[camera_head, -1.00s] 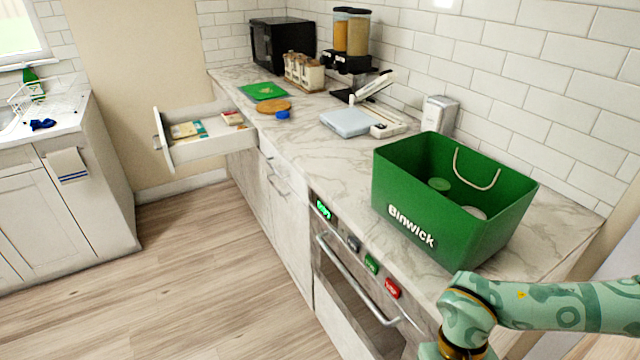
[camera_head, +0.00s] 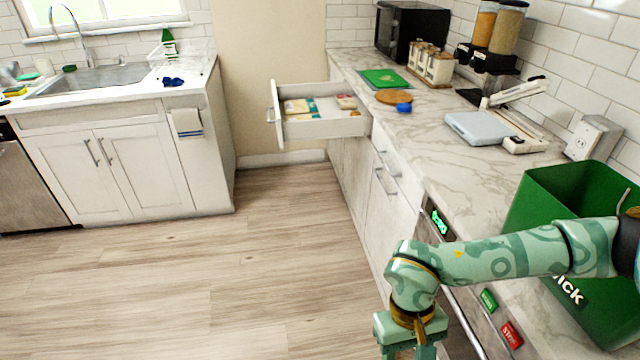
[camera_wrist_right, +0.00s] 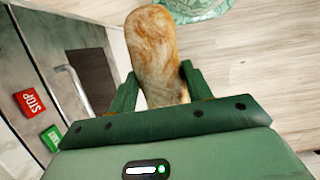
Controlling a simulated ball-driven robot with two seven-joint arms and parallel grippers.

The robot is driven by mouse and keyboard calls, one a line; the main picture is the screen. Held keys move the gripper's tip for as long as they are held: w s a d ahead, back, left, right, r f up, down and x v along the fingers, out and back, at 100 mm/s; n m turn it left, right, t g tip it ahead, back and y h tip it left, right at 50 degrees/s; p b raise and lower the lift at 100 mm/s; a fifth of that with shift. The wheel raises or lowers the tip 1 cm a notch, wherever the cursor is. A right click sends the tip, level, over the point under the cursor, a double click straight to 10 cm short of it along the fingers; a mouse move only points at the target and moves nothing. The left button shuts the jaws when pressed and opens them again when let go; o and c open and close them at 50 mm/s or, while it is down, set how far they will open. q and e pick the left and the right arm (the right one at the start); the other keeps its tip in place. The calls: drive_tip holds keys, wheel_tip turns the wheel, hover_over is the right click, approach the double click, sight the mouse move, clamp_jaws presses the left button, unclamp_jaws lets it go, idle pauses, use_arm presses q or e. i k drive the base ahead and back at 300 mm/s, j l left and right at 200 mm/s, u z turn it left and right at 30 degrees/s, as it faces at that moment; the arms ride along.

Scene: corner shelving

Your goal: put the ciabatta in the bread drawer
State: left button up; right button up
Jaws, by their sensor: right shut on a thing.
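The ciabatta (camera_wrist_right: 152,50) is a long, browned loaf in the right wrist view. My right gripper (camera_wrist_right: 158,88) is shut on one end of it, with a green finger on each side. In the head view the wrist of my right arm hangs at the bottom, in front of the oven; the fingertips and the loaf are out of frame there. An open drawer (camera_head: 325,129) stands pulled out at the far end of the counter, with several small packets (camera_head: 300,107) inside. I cannot tell whether it is the bread drawer. My left gripper is not in view.
A green Binwick bin (camera_head: 540,205) stands on the counter at the right, partly behind my arm. A blue-grey scale-like device (camera_head: 474,128), a round wooden board (camera_head: 393,97) and jars (camera_head: 432,66) stand farther along. The wooden floor (camera_head: 240,270) left of the counter is clear.

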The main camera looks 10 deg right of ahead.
sight(321, 106)
drive_tip(key=i+l, duration=0.1)
drive_tip(key=i, duration=2)
drive_tip(key=j+u, duration=0.05)
drive_tip(key=j, duration=0.05)
